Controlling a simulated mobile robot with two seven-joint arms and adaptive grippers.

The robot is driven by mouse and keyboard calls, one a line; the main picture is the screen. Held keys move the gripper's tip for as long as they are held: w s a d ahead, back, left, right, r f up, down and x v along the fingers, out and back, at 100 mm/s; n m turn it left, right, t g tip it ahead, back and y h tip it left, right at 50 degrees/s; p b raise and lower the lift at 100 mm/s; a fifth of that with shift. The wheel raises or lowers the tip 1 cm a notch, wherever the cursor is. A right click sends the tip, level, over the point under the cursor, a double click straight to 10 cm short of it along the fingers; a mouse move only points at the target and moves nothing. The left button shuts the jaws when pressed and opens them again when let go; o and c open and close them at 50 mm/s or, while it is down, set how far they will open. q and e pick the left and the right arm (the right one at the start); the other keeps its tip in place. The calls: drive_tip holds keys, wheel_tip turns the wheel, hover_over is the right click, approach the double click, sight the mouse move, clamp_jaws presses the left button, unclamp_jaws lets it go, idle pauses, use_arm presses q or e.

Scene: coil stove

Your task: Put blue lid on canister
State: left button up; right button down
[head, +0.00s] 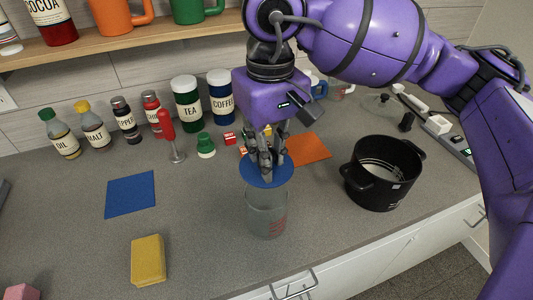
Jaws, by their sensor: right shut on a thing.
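My right gripper (266,165) points down and is shut on the blue lid (258,177), a round flat disc. The lid is at the top of the canister (267,210), a clear grey glass with reddish marks low on its front. The lid covers the canister's mouth in this view. I cannot tell whether it touches the rim. The canister stands upright on the grey counter. My left gripper is not in view.
A black pot (378,180) stands to the right, with an orange mat (308,149) behind the canister. A blue mat (130,194) and a yellow sponge (148,260) lie to the left. Bottles and a red-handled tool (168,130) stand along the back.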

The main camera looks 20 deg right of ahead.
drive_tip(key=shift+s+a+n, duration=0.1)
drive_tip(key=shift+a+n, duration=0.15)
drive_tip(key=shift+n, duration=0.15)
drive_tip(key=shift+d+f, duration=0.25)
drive_tip(key=shift+f, duration=0.7)
drive_tip(key=shift+f+b, duration=0.35)
drive_tip(key=shift+f, duration=0.05)
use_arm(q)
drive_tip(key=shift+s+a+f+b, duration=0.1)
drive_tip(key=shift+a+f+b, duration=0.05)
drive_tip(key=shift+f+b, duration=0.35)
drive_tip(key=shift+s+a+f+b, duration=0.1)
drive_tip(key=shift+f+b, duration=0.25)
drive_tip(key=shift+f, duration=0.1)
use_arm(e)
drive_tip(key=shift+f, duration=1.9)
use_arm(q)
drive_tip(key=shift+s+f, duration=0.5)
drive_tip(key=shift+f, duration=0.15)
